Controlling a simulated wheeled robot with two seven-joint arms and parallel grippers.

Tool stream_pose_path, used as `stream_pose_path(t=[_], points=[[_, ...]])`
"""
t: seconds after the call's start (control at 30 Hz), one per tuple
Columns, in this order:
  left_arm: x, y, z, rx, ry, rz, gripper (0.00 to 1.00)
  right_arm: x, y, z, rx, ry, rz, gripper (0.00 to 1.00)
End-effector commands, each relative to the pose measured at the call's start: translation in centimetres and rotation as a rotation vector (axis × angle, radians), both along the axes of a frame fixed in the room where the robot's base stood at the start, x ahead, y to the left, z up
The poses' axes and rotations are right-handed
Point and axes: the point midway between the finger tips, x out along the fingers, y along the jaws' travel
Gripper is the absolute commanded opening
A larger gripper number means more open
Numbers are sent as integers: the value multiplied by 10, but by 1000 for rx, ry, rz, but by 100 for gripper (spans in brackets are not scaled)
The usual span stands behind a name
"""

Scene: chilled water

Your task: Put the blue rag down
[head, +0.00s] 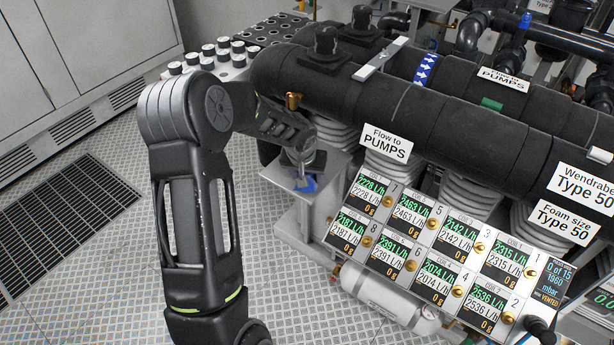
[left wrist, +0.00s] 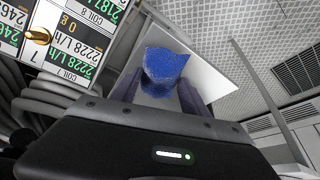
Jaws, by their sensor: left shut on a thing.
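The blue rag (head: 305,185) is a small blue cloth at the tip of my left gripper (head: 301,162), over a grey metal shelf (head: 275,172). In the left wrist view the rag (left wrist: 165,65) shows beyond and between the fingers of the left gripper (left wrist: 158,92). The left gripper is shut on it and points down. The pale shelf surface (left wrist: 208,85) lies behind the rag. I cannot tell whether the rag touches the shelf. My right gripper is not in view.
Thick black pipes (head: 420,110) run behind and right of the shelf. A panel of flow displays (head: 430,245) stands to its right, with a white cylinder (head: 375,293) below. White-and-black capped bottles (head: 208,55) stand behind.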

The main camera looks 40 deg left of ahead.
Motion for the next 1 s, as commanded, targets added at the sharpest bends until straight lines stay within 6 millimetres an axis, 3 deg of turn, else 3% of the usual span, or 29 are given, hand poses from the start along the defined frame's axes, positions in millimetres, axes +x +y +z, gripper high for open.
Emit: stream_pose_path(t=[0.1, 0.47, 0.5, 0.77, 1.0], points=[[0, 0, -9, 0, 0, 0, 15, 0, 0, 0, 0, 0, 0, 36], [0, 0, -13, 0, -1, 1, 15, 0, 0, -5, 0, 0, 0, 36], [0, 0, -12, 0, -1, 1, 55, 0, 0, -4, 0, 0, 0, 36], [0, 0, -12, 0, 0, 1, 75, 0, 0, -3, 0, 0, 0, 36], [0, 0, -11, 0, 0, 1, 75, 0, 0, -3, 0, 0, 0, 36]])
